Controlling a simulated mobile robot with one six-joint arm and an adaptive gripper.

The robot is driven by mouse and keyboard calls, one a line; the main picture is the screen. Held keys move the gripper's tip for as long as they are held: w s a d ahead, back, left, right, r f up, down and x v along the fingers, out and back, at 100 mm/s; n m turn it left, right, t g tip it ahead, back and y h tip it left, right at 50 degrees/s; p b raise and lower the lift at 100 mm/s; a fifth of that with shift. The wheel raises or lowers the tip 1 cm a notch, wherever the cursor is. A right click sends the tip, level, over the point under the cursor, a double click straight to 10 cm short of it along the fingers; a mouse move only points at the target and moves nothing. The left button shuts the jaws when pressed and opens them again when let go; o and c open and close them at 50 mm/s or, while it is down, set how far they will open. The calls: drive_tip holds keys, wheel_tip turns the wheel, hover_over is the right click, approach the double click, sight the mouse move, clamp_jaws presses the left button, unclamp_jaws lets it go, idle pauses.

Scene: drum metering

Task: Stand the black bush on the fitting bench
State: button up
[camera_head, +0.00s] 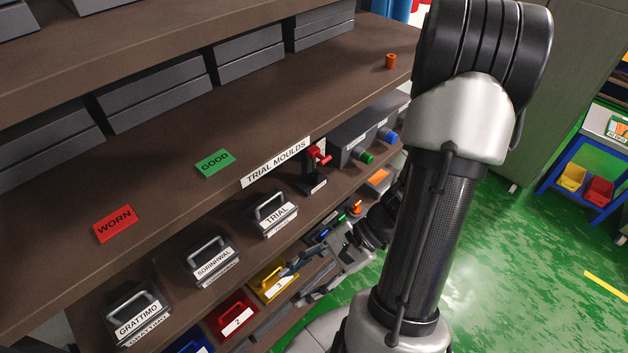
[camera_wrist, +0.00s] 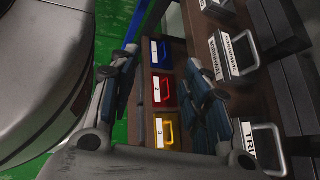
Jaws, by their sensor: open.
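I cannot make out a black bush in either view. No surface is marked as the fitting bench, so I cannot tell which one it is. My gripper (camera_head: 300,284) is low in front of the shelving, near the yellow box marked 3 (camera_head: 272,281). In the wrist view my gripper (camera_wrist: 160,60) is open, with its two fingers apart and nothing seen between them. Beyond the fingers are the blue box marked 1 (camera_wrist: 161,52), the red box marked 2 (camera_wrist: 166,90) and the yellow box.
A green GOOD plate (camera_head: 213,163), a red WORN plate (camera_head: 115,224) and an orange cylinder (camera_head: 391,61) are on the upper shelf. Below are labelled grey cases, including TRIAL (camera_head: 275,216), and a red-handled device (camera_head: 315,168).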

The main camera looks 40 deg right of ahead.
drive_tip(key=s+d+f+n+g+h+p, duration=0.1)
drive_tip(key=s+d+f+n+g+h, duration=0.1)
drive_tip(key=s+d+f+n+h, duration=0.45)
drive_tip(key=s+d+f+n+g+h, duration=0.25)
drive_tip(key=d+f, duration=0.25)
drive_tip(key=d, duration=0.5)
drive_tip(key=w+d+f+n+t+h+p, duration=0.1)
drive_tip(key=w+d+f+n+t+h, duration=0.15)
drive_tip(key=d+f+n, duration=0.4)
drive_tip(key=n+t+h+p, duration=0.1)
drive_tip(key=n+t+p, duration=0.1)
drive_tip(key=t, duration=1.4)
approach(316, 178)
drive_tip(key=shift+m, duration=0.25)
drive_tip(key=w, duration=0.6)
drive_tip(key=w+d+b, duration=0.1)
drive_tip(key=w, duration=0.1)
drive_tip(key=shift+w+f, duration=0.3)
drive_tip(key=shift+w, duration=0.1)
